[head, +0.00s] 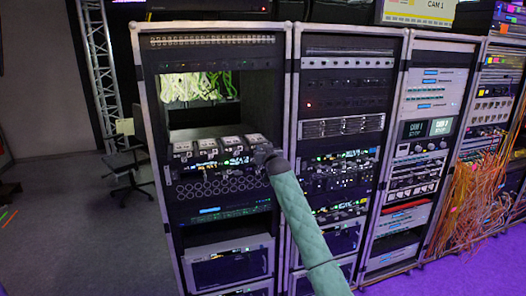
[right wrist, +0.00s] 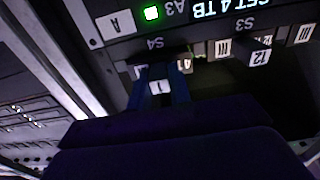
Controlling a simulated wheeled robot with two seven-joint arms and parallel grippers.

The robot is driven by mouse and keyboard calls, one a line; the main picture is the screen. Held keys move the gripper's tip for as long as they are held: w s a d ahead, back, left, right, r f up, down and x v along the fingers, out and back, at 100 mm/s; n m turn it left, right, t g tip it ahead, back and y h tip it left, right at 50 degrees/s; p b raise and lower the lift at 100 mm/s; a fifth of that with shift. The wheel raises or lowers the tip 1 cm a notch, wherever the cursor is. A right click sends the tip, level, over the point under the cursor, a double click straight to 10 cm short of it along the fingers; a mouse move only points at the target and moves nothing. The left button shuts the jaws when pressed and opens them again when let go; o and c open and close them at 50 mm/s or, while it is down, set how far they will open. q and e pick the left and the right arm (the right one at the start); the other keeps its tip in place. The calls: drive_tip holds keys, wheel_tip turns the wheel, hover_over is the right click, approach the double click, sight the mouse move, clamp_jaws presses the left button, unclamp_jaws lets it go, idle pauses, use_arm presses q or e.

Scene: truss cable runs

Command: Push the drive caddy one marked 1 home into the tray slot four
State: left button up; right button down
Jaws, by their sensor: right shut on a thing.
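The drive caddy marked 1 (right wrist: 160,87) shows its white tag between the dark blue fingers of my right gripper (right wrist: 159,92) in the right wrist view. The gripper is shut on it, at the slot labelled S4 (right wrist: 155,43). Most of the caddy's body is hidden by the fingers, and I cannot tell how deep it sits. In the head view my right gripper (head: 263,154) is at the right end of the tray's row of white-tagged caddies (head: 207,147). My left gripper is not in view.
A green light (right wrist: 152,13) glows near S4. In the head view the rack's right post (head: 288,120) stands close beside my gripper; green cables (head: 195,88) hang above the tray.

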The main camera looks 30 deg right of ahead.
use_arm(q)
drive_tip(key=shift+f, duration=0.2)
use_arm(e)
drive_tip(key=shift+w+d+f, duration=0.15)
drive_tip(key=shift+w, duration=0.3)
drive_tip(key=c, duration=1.2)
unclamp_jaws()
drive_tip(key=shift+f, duration=0.1)
drive_tip(key=shift+s+a+f+b, duration=0.2)
drive_tip(key=shift+s+b, duration=0.25)
drive_tip(key=shift+b, duration=0.25)
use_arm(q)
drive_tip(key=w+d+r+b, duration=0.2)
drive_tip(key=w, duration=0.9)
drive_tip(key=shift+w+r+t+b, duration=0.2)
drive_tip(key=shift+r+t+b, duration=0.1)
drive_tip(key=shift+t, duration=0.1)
use_arm(e)
drive_tip(key=v, duration=0.6)
drive_tip(key=shift+s+r, duration=0.35)
drive_tip(key=shift+r, duration=0.1)
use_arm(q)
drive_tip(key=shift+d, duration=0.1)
